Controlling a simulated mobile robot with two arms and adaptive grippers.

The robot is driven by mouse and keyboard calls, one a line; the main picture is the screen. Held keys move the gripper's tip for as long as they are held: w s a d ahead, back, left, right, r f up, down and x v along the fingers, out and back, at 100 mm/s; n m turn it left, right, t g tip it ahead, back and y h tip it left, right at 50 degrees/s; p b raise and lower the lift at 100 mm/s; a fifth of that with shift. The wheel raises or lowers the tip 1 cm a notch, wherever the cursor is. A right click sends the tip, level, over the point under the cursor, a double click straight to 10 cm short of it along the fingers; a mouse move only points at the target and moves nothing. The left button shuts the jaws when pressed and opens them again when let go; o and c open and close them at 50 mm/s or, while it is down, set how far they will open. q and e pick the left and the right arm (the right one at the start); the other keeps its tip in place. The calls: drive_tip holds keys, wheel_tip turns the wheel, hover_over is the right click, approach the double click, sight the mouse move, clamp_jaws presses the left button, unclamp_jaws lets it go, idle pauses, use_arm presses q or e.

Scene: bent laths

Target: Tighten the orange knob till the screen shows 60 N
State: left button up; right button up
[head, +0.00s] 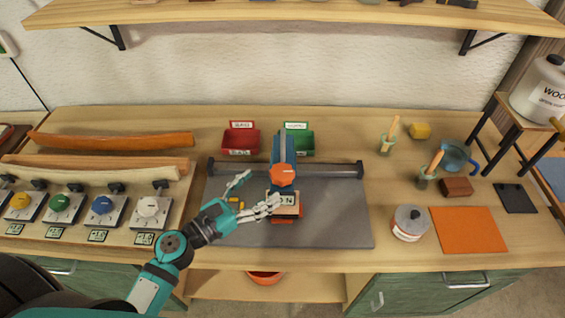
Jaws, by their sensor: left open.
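Just in front of the knob is the screen (286,199). It is partly covered by my left gripper, and only an ending like "0 N" shows, so I cannot read the full number. My left gripper (258,192) is open, with its fingers spread to the left of and in front of the knob. One finger reaches across the screen's left part. The knob does not appear to be between the fingers. My right gripper is not in view.
The device stands over a grey plate (335,220) with a dark bar behind. Bent laths (112,142) and several coloured dials (102,206) lie left. Red (240,140) and green (301,143) bins stand behind. Jars, a can (409,223) and an orange mat (468,230) are right.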

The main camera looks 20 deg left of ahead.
sight(278, 175)
use_arm(q)
drive_tip(key=p+x, duration=0.2)
drive_tip(key=x, duration=0.4)
drive_tip(key=shift+w+d+r, duration=0.1)
drive_tip(key=shift+w, duration=0.1)
drive_tip(key=shift+w+d, duration=0.3)
drive_tip(key=shift+w, duration=0.3)
drive_tip(key=shift+d, duration=0.1)
drive_tip(key=c, duration=1.2)
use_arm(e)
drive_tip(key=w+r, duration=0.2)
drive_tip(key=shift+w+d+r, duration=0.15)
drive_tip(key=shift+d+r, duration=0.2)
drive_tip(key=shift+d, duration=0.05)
